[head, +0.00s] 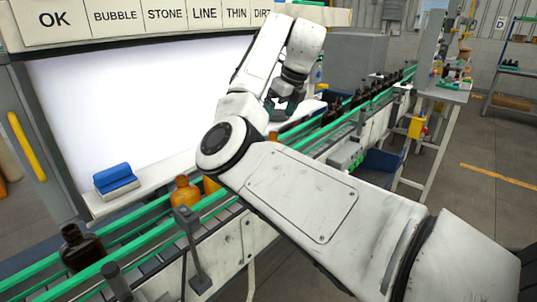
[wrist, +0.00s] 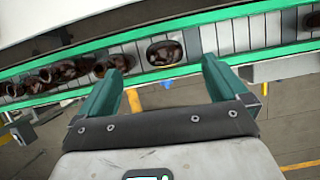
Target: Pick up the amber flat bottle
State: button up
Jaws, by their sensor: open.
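An amber-orange bottle (head: 185,192) stands on the green-railed conveyor in the head view, left of my arm; another orange one (head: 210,185) is partly hidden by the arm. A dark brown bottle (head: 80,248) stands at the lower left. In the wrist view a dark bottle with an oval outline (wrist: 164,52) stands on the belt, just beyond the gap between my fingers. I cannot tell for sure which bottle is the flat one. My gripper (wrist: 160,68) is open and empty, its green fingers apart; in the head view the gripper (head: 284,106) is partly hidden by the arm.
Several dark bottles (wrist: 62,72) crowd the belt at left in the wrist view. Green guide rails (wrist: 190,68) edge the conveyor. A blue block (head: 115,178) sits on the ledge below the lit white panel (head: 130,100).

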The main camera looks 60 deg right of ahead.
aim_at(273, 132)
jog(key=x, duration=0.4)
jog(key=shift+w+f, duration=0.1)
jog(key=shift+s+p+x, duration=0.15)
jog(key=shift+p+x, duration=0.25)
jog(key=shift+x, duration=0.9)
jog(key=shift+s+p+x, duration=0.15)
jog(key=shift+p+x, duration=0.2)
jog(key=shift+x, duration=1)
jog(key=shift+d+f, duration=0.1)
jog(key=shift+c, duration=0.3)
jog(key=c, duration=1.5)
